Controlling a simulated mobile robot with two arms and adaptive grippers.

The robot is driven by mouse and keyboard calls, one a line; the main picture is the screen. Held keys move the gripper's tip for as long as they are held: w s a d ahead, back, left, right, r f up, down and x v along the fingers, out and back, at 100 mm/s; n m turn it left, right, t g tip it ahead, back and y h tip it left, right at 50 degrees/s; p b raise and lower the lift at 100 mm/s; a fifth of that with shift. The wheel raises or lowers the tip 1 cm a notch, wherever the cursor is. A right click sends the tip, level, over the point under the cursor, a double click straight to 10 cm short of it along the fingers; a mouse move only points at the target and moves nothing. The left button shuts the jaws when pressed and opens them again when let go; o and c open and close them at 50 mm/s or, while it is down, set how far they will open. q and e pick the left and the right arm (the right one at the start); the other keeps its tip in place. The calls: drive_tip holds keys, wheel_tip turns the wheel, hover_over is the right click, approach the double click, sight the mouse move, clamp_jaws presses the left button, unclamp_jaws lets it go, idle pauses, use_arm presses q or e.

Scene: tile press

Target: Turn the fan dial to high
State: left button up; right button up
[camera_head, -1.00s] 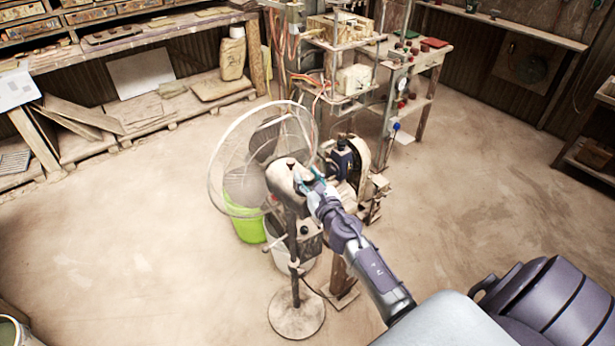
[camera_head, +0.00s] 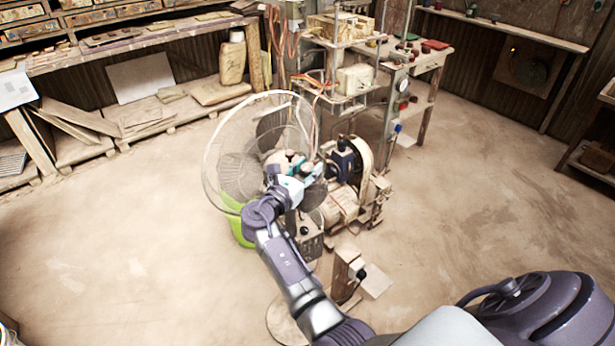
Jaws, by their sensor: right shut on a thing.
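The pedestal fan (camera_head: 240,119) stands in the middle of the floor, its round wire cage facing left. My right gripper (camera_head: 298,180), with teal fingers, is at the back of the fan's motor head. It is shut on a part there, but the fingers and wrist hide which part. A dark control box with a black knob (camera_head: 304,230) is on the fan's pole below the gripper, and the gripper is apart from it. The knob's setting is too small to read. My left gripper is not in view.
A motor-driven machine (camera_head: 366,180) stands close right of the fan. A lime green bucket (camera_head: 240,230) is behind the pole. A press frame (camera_head: 345,85) and bench are at the back, and low shelves (camera_head: 170,120) at the back left. Floor left and right is clear.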

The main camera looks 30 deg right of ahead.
sight(308, 167)
drive_tip(key=m+g+b, duration=0.2)
drive_tip(key=g+b, duration=0.2)
drive_tip(key=m+g+b, duration=0.3)
drive_tip(key=g+b, duration=0.1)
drive_tip(key=m+g+h+b, duration=0.1)
drive_tip(key=m+g+b, duration=0.2)
drive_tip(key=g+b, duration=0.1)
drive_tip(key=shift+f+b, duration=0.3)
drive_tip(key=shift+r+m+g+b, duration=0.2)
drive_tip(key=shift+m+g+b, duration=0.5)
drive_tip(key=shift+g+b, duration=0.5)
drive_tip(key=o, duration=1.2)
drive_tip(key=shift+d, duration=0.1)
drive_tip(key=shift+c, duration=0.2)
drive_tip(key=shift+r, duration=0.1)
drive_tip(key=shift+r, duration=0.25)
wheel_tip(308, 167, up, 9)
drive_tip(key=shift+r, duration=0.2)
